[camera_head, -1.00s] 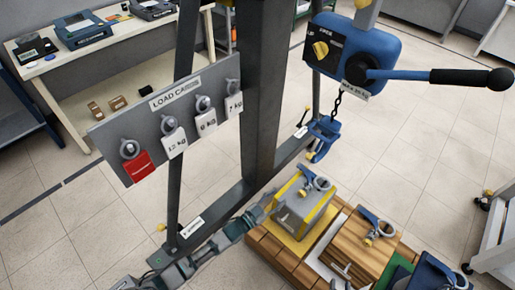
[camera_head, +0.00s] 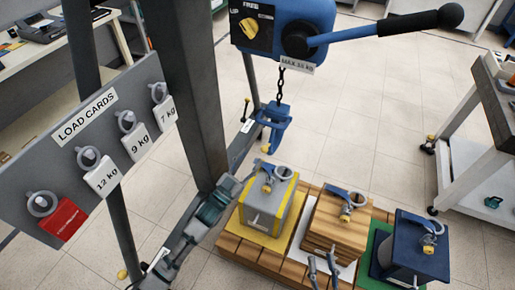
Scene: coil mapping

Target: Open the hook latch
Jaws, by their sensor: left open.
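The blue hook (camera_head: 275,128) hangs on a dark chain below the blue hoist, with a yellow piece (camera_head: 265,149) at its lower end. It hangs free, with no load on it. I cannot make out clearly whether its latch is open or shut. My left gripper (camera_head: 249,181) reaches in from the lower left beside the grey load block. It is below and left of the hook, open and apart from it. My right gripper (camera_head: 322,265) shows at the bottom edge in front of the wooden block, with its dark fingers apart and nothing seen between them.
A grey-yellow block (camera_head: 262,212), a wooden block (camera_head: 335,228) and a dark blue block (camera_head: 412,250) stand on a pallet (camera_head: 240,252), each with a shackle on top. The hoist (camera_head: 330,35) has a long lever. A steel post (camera_head: 190,90) and load-card board (camera_head: 60,150) stand left.

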